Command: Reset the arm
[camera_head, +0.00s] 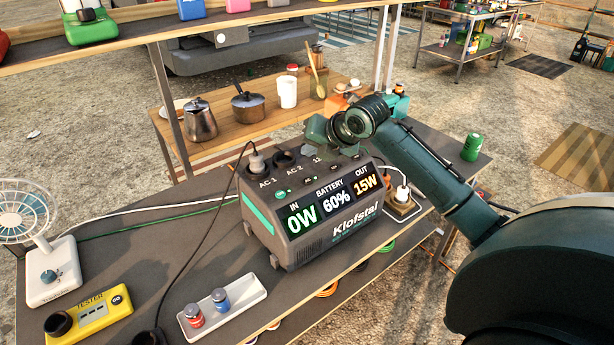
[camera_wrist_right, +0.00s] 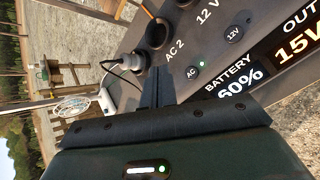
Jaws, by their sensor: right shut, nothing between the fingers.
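My right arm comes in from the right in the head view. Its gripper (camera_head: 318,130) is over the back of the grey power station (camera_head: 310,245); in the right wrist view its fingers (camera_wrist_right: 156,88) are shut and empty, in front of the AC 2 socket and the AC button (camera_wrist_right: 192,73). A green light glows by that button. The display reads IN 0W, BATTERY 60%, OUT 15W. A plug (camera_head: 256,160) sits in AC 1; AC 2 (camera_wrist_right: 157,33) is empty. I cannot tell whether the fingers touch the panel. My left gripper is not in view.
A white fan (camera_head: 45,262), a yellow tester (camera_head: 88,318) and a white tray (camera_head: 240,308) with two small jars stand at the left and front. Cables cross the dark table. A green can (camera_head: 471,147) is at right. A shelf with pots (camera_head: 248,103) stands behind.

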